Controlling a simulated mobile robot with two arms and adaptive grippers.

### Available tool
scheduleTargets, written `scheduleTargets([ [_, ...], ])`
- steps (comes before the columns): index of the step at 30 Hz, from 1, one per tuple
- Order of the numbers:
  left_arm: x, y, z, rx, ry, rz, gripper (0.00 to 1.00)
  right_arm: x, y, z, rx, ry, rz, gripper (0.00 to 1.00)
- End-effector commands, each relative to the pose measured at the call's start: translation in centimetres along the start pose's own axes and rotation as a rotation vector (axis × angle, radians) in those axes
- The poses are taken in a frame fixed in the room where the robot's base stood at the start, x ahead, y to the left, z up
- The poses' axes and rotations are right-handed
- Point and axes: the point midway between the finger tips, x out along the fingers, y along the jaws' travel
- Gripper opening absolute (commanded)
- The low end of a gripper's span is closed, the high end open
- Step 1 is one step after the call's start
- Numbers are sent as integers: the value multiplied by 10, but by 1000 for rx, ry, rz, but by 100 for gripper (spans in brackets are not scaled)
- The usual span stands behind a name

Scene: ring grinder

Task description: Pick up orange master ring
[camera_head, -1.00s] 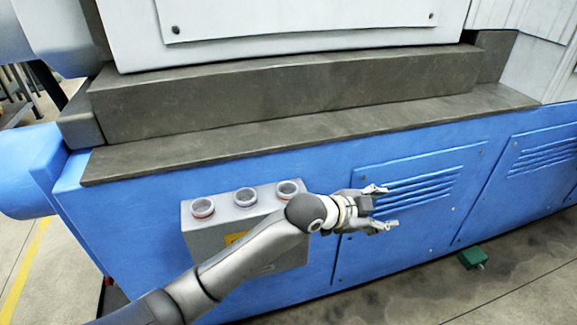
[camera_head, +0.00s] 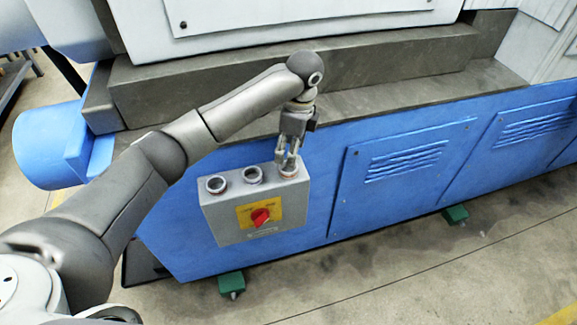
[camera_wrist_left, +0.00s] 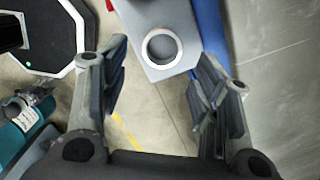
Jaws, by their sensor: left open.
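Three ring-shaped pieces sit in a row on top of a grey control box: a left ring (camera_head: 216,185), a middle ring (camera_head: 252,175) and a right ring (camera_head: 289,171). The left and right rings show a faint reddish-orange tint low on their sides; which one is the orange master ring is not certain. My left gripper (camera_head: 288,159) points down, open, right over the right ring, with its fingertips close to it. In the left wrist view one pale ring (camera_wrist_left: 162,49) shows between the open fingers, with nothing gripped. My right gripper is out of view.
The grey control box (camera_head: 225,222) has a red knob (camera_head: 260,216) on a yellow plate and stands against the blue machine base (camera_head: 360,205). A dark ledge (camera_head: 400,100) runs behind my left gripper. Green feet (camera_head: 231,283) stand on the floor.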

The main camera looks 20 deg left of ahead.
Motion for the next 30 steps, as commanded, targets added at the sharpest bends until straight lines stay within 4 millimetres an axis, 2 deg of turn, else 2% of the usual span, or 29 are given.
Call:
scheduleTargets([
  [3,15,0,0,0,-1,0,57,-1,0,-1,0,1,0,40],
  [8,25,-1,-1,-1,0,-1,57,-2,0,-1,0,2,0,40],
  [15,60,-3,-4,-2,0,-1,57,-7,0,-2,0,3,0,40],
  [18,70,-3,-4,0,0,-3,57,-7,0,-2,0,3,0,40],
  [26,72,-4,-4,0,0,-4,57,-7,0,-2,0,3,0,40],
  [30,72,-4,-4,0,0,-4,40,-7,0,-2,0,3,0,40],
])
